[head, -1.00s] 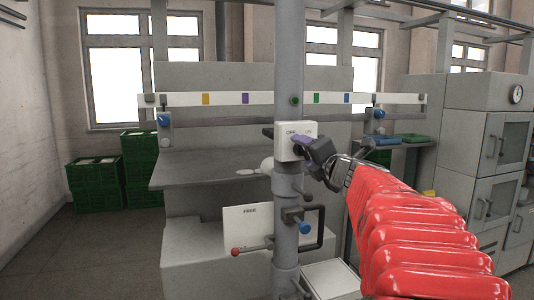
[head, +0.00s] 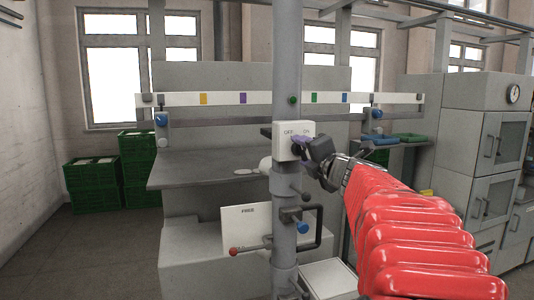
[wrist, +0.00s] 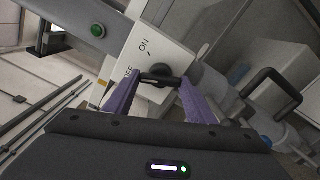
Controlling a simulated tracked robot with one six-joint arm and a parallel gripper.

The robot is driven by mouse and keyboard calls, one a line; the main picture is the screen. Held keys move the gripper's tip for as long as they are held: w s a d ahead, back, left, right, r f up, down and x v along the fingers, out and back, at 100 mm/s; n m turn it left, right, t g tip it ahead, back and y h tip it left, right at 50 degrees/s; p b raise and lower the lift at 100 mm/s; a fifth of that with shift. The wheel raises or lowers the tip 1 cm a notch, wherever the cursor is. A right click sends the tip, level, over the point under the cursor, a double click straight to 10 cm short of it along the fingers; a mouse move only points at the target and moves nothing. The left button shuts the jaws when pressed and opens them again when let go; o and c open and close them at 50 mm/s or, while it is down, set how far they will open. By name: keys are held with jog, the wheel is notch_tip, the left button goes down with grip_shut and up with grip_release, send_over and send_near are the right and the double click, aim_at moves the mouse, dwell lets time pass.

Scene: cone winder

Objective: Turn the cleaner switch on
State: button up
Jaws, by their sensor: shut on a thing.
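The cleaner switch is a white box (head: 283,152) on the grey upright post, with OFF on its left and ON on its right. The wrist view shows its white face (wrist: 163,50) tilted, with both labels and a black knob (wrist: 161,74). My gripper (head: 302,141) is at the front of the box, in from the right. In the wrist view its purple fingers (wrist: 158,84) stand on either side of the knob and are shut on it. The fingers hide part of the knob's ends, and I cannot tell which label it points to.
A green button (head: 293,100) sits on the post above the box. Below are a black handle (head: 320,228), a blue knob (head: 303,228) and a red-tipped lever (head: 234,252) by a white FREE plate (head: 250,228). Green crates (head: 92,186) stand far left.

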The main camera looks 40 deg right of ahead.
jog(key=m, duration=0.6)
jog(key=shift+f, duration=0.2)
jog(key=m, duration=0.4)
jog(key=shift+d+m, duration=0.1)
jog(key=shift+m, duration=0.3)
jog(key=o, duration=1)
jog(key=shift+r, duration=0.1)
jog(key=shift+o, duration=0.2)
jog(key=shift+r, duration=0.1)
jog(key=shift+s, duration=0.15)
